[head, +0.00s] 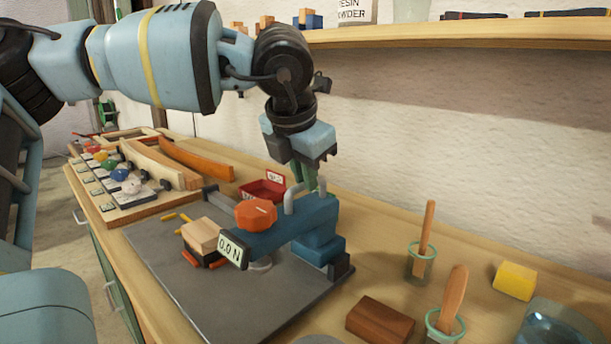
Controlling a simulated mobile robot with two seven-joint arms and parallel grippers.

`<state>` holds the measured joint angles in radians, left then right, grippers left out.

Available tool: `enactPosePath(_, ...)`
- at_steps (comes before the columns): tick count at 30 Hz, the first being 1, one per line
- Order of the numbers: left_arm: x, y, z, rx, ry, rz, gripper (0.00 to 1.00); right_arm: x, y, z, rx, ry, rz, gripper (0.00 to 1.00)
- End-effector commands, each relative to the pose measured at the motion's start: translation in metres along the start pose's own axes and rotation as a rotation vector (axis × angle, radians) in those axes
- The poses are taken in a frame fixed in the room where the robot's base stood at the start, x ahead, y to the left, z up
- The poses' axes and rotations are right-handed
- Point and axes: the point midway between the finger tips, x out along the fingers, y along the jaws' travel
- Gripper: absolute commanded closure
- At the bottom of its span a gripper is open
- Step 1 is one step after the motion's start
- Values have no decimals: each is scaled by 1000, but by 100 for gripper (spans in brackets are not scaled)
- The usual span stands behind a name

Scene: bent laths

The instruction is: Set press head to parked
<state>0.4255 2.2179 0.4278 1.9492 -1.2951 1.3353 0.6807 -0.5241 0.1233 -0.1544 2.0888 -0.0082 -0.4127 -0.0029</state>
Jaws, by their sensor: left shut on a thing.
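The press (318,222) stands on a dark grey base plate (245,305). Its blue head carries a red-orange knob (256,214) and a display (233,250) reading 0.0 N. A grey bent handle (290,200) rises from the top of the blue head. My left gripper (309,180) points down over the press and is shut on this handle; its fingertips partly hide the handle's top. A pale wooden block (203,236) sits on the plate beside the display end of the head. My right gripper is not in view.
A rack with coloured knobs and bent laths (160,165) lies at the left. A red tray (263,190) sits behind the press. On the right are two jars with wooden sticks (422,262), a brown block (380,320) and a yellow block (514,281). A shelf (450,33) runs above.

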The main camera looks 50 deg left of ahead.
Motion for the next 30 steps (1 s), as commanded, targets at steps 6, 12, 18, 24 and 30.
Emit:
enactPosePath(6,0,0,0,0,1,1,100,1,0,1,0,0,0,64)
enactPosePath(12,0,-1,0,0,0,-2,100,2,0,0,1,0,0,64)
enactPosePath(18,0,-2,0,2,0,-4,100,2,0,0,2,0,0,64)
enactPosePath(24,0,-1,0,1,0,-2,66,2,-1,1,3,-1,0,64)
enactPosePath(30,0,0,0,0,0,0,66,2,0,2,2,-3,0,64)
